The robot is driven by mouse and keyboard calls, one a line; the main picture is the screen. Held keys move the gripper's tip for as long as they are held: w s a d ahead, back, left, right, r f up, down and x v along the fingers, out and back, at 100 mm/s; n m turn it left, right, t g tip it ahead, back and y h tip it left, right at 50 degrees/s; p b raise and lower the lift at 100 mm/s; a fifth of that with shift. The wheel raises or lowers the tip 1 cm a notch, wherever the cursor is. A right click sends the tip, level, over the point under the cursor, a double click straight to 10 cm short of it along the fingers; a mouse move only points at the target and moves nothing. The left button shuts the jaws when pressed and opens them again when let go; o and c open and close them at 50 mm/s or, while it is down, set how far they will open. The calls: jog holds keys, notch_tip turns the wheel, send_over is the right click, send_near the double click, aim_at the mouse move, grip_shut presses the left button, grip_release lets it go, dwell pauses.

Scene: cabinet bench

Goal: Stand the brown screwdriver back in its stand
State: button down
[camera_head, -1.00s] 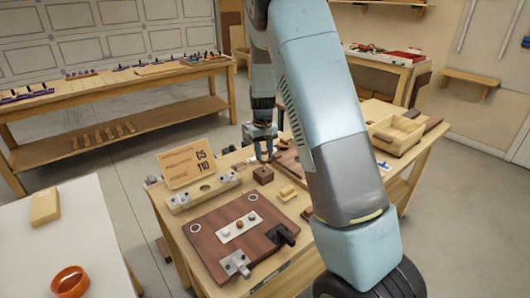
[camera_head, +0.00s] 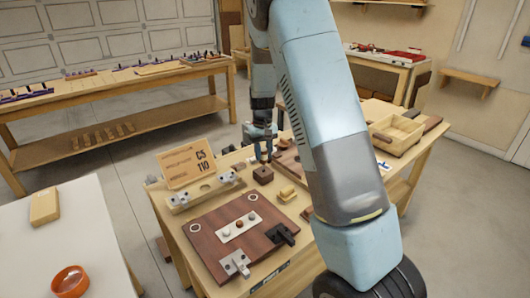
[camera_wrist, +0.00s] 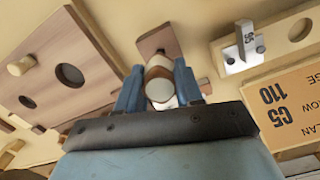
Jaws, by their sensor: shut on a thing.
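My gripper (camera_head: 263,156) is over the bench, just above and behind a small brown block (camera_head: 263,175) that looks like the stand. In the wrist view, my gripper (camera_wrist: 158,86) is shut on the screwdriver (camera_wrist: 158,76), seen nearly end-on as a rounded handle with a pale end and a brown band. The brown block also shows in the wrist view (camera_wrist: 160,40), beyond the handle. The screwdriver's lower part and the block's hole are hidden there. In the head view the screwdriver is too small to make out between the fingers.
A dark brown board (camera_head: 215,240) with metal fittings lies at the front of the bench. A lettered wooden sign (camera_head: 188,164) stands behind a pale fixture bar (camera_head: 200,193). Small yellow blocks (camera_head: 286,194) lie right of the stand. An open wooden box (camera_head: 397,135) is farther right.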

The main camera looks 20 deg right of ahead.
aim_at(264, 160)
jog(key=shift+f, duration=1.8)
dwell(1.9)
jog(key=c, duration=0.7)
grip_release()
jog(key=shift+o, duration=0.2)
jog(key=shift+o, duration=0.4)
jog(key=o, duration=0.3)
jog(key=shift+o, duration=0.2)
jog(key=shift+s+r, duration=0.1)
jog(key=shift+r, duration=3.65)
